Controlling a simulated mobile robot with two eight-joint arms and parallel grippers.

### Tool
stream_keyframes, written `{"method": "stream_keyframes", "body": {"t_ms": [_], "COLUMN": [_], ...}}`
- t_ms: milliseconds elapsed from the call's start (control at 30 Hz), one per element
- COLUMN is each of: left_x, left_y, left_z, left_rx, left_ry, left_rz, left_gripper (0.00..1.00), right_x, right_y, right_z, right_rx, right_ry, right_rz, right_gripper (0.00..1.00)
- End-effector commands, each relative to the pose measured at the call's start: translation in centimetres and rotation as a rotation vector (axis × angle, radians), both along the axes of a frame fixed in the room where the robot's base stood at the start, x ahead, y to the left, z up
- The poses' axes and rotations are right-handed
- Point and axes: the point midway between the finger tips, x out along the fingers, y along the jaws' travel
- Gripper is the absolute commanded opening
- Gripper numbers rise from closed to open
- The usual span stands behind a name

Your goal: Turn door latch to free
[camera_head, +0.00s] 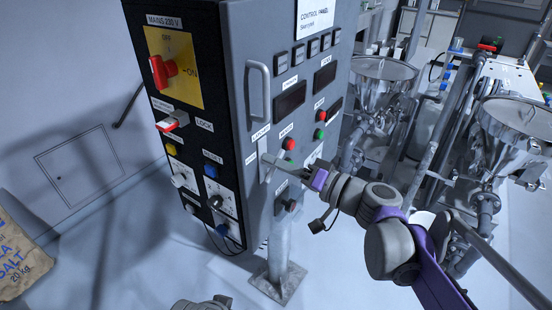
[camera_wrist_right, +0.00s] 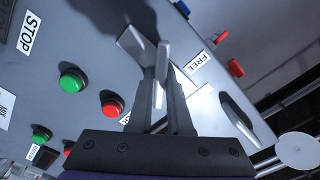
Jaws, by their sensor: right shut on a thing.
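The door latch (camera_head: 265,166) is a pale grey lever on the front of the grey control cabinet, below the door handle (camera_head: 257,92). It stands close to upright in the head view. My right gripper (camera_head: 272,160) reaches it from the right and is shut on it. In the right wrist view the latch (camera_wrist_right: 133,46) shows between and beyond the fingers (camera_wrist_right: 160,85), which partly hide it. A FREE label (camera_wrist_right: 196,62) sits close to the fingertips.
Red and green buttons (camera_wrist_right: 72,80) sit near the gripper. The cabinet's black side panel carries a red mains switch (camera_head: 160,71) and a red-handled lock switch (camera_head: 172,122). Steel hoppers (camera_head: 384,70) and pipes stand at the right. A salt sack (camera_head: 18,255) leans at far left.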

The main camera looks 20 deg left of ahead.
Motion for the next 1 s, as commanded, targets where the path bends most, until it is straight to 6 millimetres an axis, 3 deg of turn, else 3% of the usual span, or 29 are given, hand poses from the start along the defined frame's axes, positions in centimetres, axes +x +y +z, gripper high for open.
{"method": "stream_keyframes", "body": {"t_ms": [500,1000], "left_x": [0.19,0.22], "left_y": [0.00,0.00], "left_z": [0.84,0.96], "left_rx": [0.000,0.000], "left_ry": [-0.004,-0.004], "left_rz": [0.000,0.000], "left_gripper": [0.50,0.50], "right_x": [0.17,0.18], "right_y": [-0.06,-0.07], "right_z": [-0.32,-0.51], "right_rx": [0.157,0.230], "right_ry": [0.431,0.633], "right_rz": [0.000,0.000], "right_gripper": [0.00,0.00]}}
